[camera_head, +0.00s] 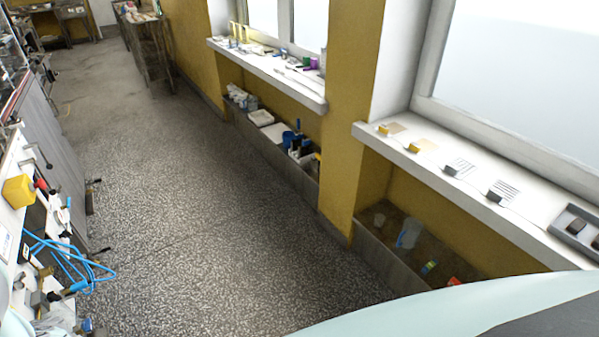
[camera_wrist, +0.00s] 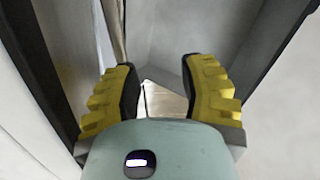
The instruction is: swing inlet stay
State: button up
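My gripper (camera_wrist: 161,70) shows in the wrist view, its two yellow ridged fingers spread apart with nothing between them. It faces a grey, panelled recess with dark edges at left and right. A thin brownish upright strip (camera_wrist: 118,30) runs down from the top, just beyond the left finger. I cannot tell whether this strip is the inlet stay. No inlet stay can be made out with certainty in the head view, and my gripper does not show there.
In the head view, a cluttered bench (camera_head: 10,160) with blue cables (camera_head: 65,257) lines the left side. White window sills (camera_head: 470,200) with small items and low troughs (camera_head: 385,260) line the right. The speckled floor (camera_head: 200,230) between them is clear.

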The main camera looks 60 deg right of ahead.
jog(key=v, duration=0.8)
jog(key=shift+d, duration=0.2)
jog(key=shift+r, duration=0.1)
